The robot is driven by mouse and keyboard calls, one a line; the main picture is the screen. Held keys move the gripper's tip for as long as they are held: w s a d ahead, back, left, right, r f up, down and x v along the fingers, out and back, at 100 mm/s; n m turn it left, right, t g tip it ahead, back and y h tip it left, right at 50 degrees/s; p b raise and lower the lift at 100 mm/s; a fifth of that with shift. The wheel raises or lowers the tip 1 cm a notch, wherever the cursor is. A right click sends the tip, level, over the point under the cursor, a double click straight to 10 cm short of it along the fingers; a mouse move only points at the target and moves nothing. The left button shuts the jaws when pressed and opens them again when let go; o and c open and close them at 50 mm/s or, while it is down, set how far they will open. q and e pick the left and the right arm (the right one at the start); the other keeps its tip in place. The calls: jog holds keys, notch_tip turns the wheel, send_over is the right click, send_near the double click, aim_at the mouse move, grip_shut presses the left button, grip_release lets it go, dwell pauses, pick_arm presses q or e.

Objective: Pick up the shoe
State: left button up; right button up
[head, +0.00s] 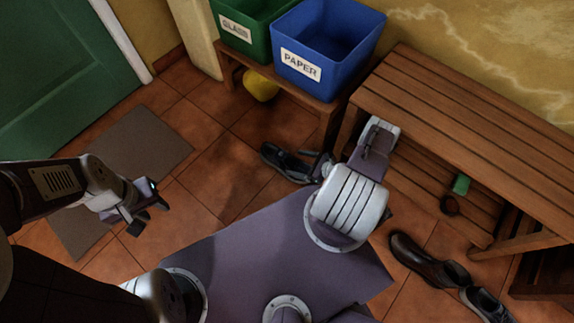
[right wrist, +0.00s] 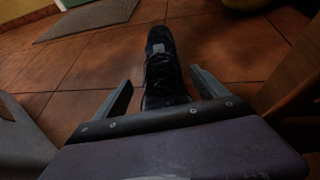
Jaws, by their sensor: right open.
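A dark lace-up shoe (head: 288,163) lies on the tiled floor in front of the low bench in the head view. In the right wrist view the shoe (right wrist: 160,62) points away, its near part between the two fingers. My right gripper (right wrist: 161,78) is open, with a finger on each side of the shoe and visible gaps. In the head view my right gripper (head: 322,166) is at the shoe's right end, partly hidden by my own arm. My left gripper (head: 149,216) is empty, its fingers apart, above the floor at the left.
A brown shoe (head: 428,260) and another dark shoe (head: 487,304) lie at the lower right. A slatted wooden bench (head: 470,110) stands at the right. A blue PAPER bin (head: 335,50) and green GLASS bin (head: 236,40) stand behind. A grey mat (head: 150,140) lies left.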

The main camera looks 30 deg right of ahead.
aim_at(291, 161)
jog(key=x, duration=0.1)
jog(key=b+x, duration=0.1)
jog(key=x, duration=0.1)
jog(key=shift+w+f, duration=0.1)
jog(key=shift+f, duration=0.35)
jog(key=shift+w, duration=0.25)
pick_arm(q)
notch_tip(291, 161, down, 3)
jog(key=shift+r, duration=0.2)
pick_arm(e)
jog(key=shift+r, duration=0.15)
